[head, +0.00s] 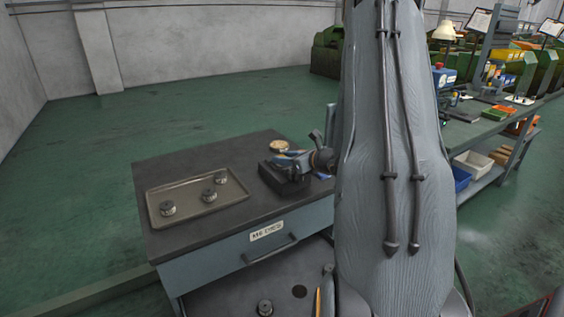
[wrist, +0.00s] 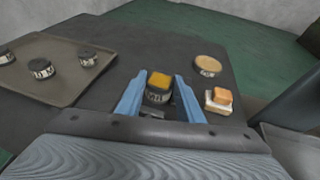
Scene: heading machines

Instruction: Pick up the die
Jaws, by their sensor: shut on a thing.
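In the head view my gripper (head: 290,160) is over the right part of the bench top, by a black block (head: 270,177). The die is not clear there. I cannot tell whether the die is clear of what lies under it. Three other dark dies, one of them here (wrist: 41,68), stand on a tray (wrist: 62,87) at left.
The bench (head: 205,158) has a drawer with a label and handle. A round tan-topped item (wrist: 207,65) and an orange-and-white item (wrist: 220,99) lie right of my gripper. A long workbench (head: 480,128) stands at the right. Green floor is open behind the bench.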

